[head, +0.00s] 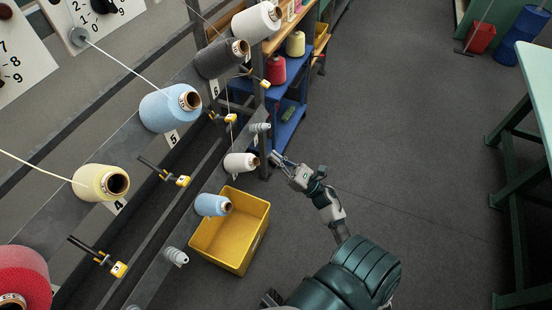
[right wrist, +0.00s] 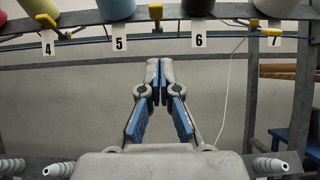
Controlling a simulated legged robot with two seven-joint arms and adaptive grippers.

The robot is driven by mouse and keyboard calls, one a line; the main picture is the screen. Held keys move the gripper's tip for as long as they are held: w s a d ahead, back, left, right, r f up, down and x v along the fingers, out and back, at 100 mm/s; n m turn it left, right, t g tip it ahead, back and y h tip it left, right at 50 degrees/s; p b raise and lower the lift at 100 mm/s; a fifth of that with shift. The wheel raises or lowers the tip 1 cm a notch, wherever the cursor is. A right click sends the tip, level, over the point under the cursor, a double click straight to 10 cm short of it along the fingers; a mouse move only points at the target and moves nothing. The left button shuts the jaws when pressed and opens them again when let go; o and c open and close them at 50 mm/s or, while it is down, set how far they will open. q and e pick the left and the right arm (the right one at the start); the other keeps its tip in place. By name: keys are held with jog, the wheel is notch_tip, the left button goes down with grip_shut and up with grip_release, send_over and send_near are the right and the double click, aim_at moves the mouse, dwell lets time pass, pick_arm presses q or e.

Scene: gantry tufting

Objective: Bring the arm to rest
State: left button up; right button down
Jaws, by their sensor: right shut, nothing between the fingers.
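My right arm reaches up from the bottom of the head view, and its gripper (head: 280,161) is in front of the creel, close to the right of a white cone (head: 241,163) on the lower row. In the right wrist view the gripper (right wrist: 159,75) is shut, with its fingertips together and nothing between them. It points at the rail (right wrist: 230,15) with the number tags 4, 5, 6 and 7. Empty grey pegs show at the lower left (right wrist: 58,169) and lower right (right wrist: 270,167) of that view. My left gripper is not in view.
A yellow bin (head: 232,230) stands on the floor below the lower row. A light blue cone (head: 212,205) overlaps it in view. Upper cones include yellow (head: 101,182), blue (head: 170,108) and dark grey (head: 221,58). A blue shelf (head: 284,125) stands behind. Open floor (head: 420,140) lies to the right.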

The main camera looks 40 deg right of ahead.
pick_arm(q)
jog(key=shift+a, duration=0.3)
pick_arm(e)
jog(key=shift+a+r, duration=0.15)
jog(key=shift+a, duration=0.3)
jog(key=shift+d, duration=0.1)
